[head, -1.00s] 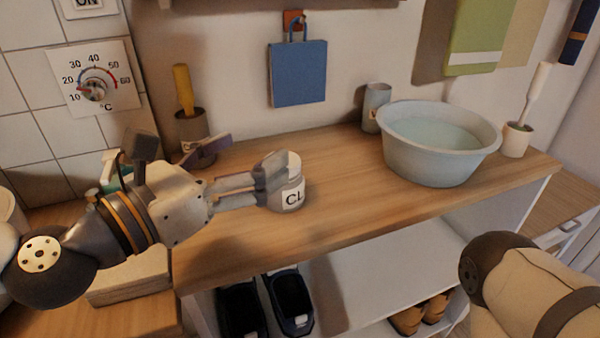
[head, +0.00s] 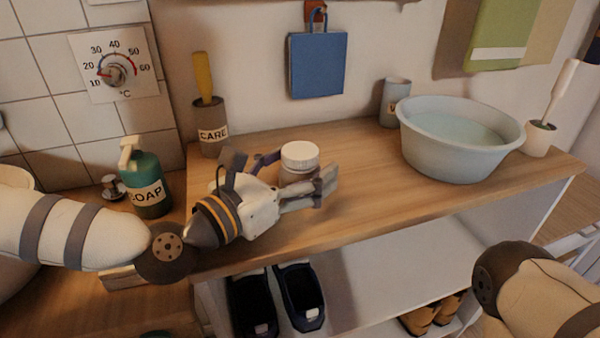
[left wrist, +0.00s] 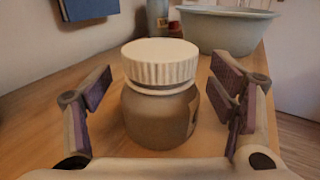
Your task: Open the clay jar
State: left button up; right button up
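The clay jar (head: 296,176) stands upright on the wooden counter, a grey-brown round body with a ribbed white lid (head: 300,155) seated on top. My left gripper (head: 297,173) is open, with one finger on each side of the jar below lid height. In the left wrist view the jar (left wrist: 160,115) and its lid (left wrist: 160,62) stand between the spread fingers, with visible gaps on both sides. My gripper hides part of the jar's body and label in the head view. My right gripper is out of frame; only part of my right arm shows.
A wash basin (head: 459,160) of water stands to the right, a grey cup (head: 394,103) behind it. A CARE pot (head: 211,130) and green soap bottle (head: 146,190) are at left. Shoes (head: 298,295) sit on the shelf below. The counter's front is clear.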

aim_at(300, 151)
pick_arm(q)
jog(key=c, duration=1.1)
jog(key=shift+r, duration=0.1)
jog(key=shift+r, duration=0.3)
jog(key=r, duration=0.3)
jog(key=shift+s+r+p, duration=0.2)
jog(key=shift+s+p, duration=0.05)
jog(key=shift+p, duration=0.15)
jog(key=s+r+p, duration=0.7)
jog(key=s+r, duration=0.1)
jog(key=s, duration=0.5)
jog(key=shift+s+d+r, duration=0.25)
jog(key=shift+d+r, duration=0.1)
jog(key=shift+d, duration=0.1)
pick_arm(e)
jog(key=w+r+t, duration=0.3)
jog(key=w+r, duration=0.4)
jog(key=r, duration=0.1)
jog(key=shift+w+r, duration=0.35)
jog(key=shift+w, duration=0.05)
